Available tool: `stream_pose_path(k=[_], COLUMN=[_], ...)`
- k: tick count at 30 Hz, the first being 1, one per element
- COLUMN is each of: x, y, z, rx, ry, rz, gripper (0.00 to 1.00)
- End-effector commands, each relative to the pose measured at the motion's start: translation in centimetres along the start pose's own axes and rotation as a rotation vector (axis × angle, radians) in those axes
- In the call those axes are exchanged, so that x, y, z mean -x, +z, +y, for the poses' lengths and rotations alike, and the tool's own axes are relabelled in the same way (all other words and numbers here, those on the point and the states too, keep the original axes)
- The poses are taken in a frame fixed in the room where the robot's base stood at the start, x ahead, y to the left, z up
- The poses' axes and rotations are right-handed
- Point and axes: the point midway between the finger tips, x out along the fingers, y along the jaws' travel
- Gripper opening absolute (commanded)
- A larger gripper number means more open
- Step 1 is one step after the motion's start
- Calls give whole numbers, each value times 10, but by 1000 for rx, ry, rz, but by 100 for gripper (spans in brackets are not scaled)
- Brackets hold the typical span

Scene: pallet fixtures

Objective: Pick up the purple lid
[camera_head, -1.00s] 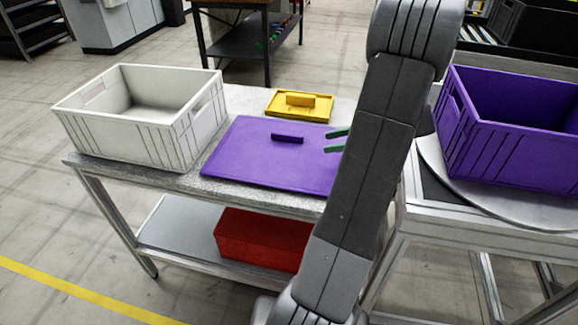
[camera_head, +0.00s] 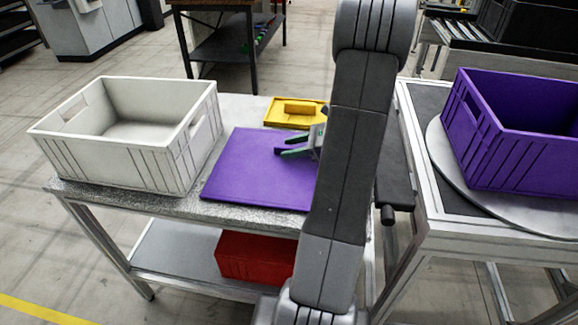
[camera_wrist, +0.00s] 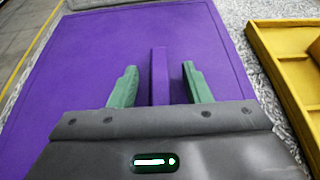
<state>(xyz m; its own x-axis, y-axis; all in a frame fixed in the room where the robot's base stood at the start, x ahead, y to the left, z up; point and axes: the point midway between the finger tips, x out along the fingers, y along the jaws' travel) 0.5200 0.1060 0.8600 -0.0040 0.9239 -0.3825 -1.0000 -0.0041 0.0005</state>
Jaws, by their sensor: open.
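The purple lid (camera_head: 249,172) lies flat on the metal table, with a raised bar handle (camera_wrist: 160,76) at its middle. My gripper (camera_head: 288,150) is over the lid at the handle. In the wrist view my gripper (camera_wrist: 160,84) is open, with one green finger on each side of the handle and a gap on both sides. My arm hides the lid's right part in the head view. I cannot tell how far the fingertips are above the lid's surface.
A white crate (camera_head: 165,158) stands left of the lid. A purple crate (camera_head: 525,160) stands on a round plate (camera_head: 445,176) at the right. A red box (camera_head: 250,259) sits on the lower shelf.

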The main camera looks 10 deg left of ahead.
Motion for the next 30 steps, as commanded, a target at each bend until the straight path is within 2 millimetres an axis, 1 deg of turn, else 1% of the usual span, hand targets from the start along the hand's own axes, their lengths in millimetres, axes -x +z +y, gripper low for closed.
stream_pose_path(k=[2,7,11,12,14,23,25,28,30], x=[-4,-4,-4,-4,-4,-3,-2,2,7], y=[0,0,0,0,0,1,4,14,26], z=[0,0,0,0,0,0,0,-1,-1], rx=[0,0,0,0,0,0,1,3,5], ry=[1,0,0,0,0,-1,-1,-2,-3], rz=[0,0,1,1,0,0,0,0,1], gripper=[44,44,18,10,0,0,0,0,0])
